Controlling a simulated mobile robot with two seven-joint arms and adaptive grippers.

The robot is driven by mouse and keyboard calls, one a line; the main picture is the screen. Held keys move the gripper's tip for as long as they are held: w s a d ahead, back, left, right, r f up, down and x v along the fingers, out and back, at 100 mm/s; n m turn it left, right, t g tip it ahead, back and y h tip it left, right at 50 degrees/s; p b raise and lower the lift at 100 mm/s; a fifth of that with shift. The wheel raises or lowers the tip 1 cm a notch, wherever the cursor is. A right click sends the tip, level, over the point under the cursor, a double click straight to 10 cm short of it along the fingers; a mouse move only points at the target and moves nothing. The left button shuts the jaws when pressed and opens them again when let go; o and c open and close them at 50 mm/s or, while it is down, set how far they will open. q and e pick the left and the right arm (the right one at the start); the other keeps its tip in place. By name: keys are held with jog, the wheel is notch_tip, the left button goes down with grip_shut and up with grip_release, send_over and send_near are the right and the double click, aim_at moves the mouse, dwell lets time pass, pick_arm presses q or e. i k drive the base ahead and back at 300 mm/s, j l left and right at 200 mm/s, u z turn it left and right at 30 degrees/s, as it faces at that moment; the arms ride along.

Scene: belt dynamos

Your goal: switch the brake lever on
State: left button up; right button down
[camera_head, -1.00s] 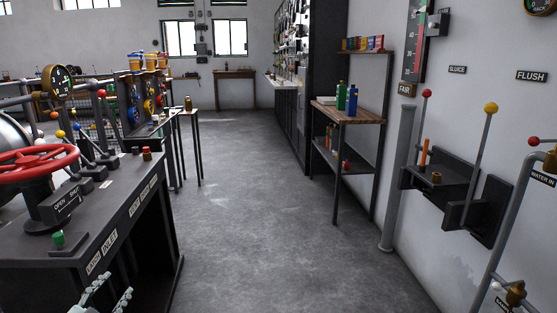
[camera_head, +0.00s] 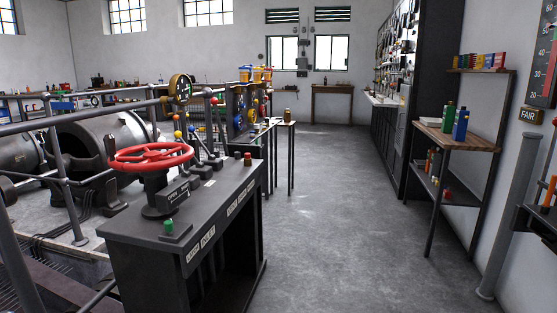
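A dark control bench (camera_head: 222,219) stands left of centre. It carries a red handwheel (camera_head: 150,156) with an OPEN plate beside it, a green button (camera_head: 168,225) and a small red knob (camera_head: 247,159). I cannot tell which, if any, is the brake lever; the bench's front labels are too small to read surely. Neither gripper is in view.
Grey railings (camera_head: 62,185) and a large dark cylindrical machine (camera_head: 105,150) stand on the left. Open concrete floor (camera_head: 335,225) runs down the middle. A shelf (camera_head: 455,135) with bottles and a grey post (camera_head: 510,215) stand on the right.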

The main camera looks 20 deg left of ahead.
aim_at(214, 101)
jog(key=i+u, duration=0.25)
jog(key=u, duration=0.25)
jog(key=i+l+u, duration=0.1)
jog(key=i+u, duration=0.15)
jog(key=u, duration=0.2)
jog(key=i+l+u, duration=0.45)
jog(key=i+l, duration=1.1)
jog(key=l, duration=0.2)
jog(key=i+l+u, duration=0.1)
jog(key=i+l, duration=0.5)
jog(key=l, duration=0.2)
jog(key=i+l, duration=0.3)
jog(key=l, duration=0.15)
jog(key=i+l, duration=0.3)
jog(key=l, duration=0.15)
jog(key=u, duration=0.05)
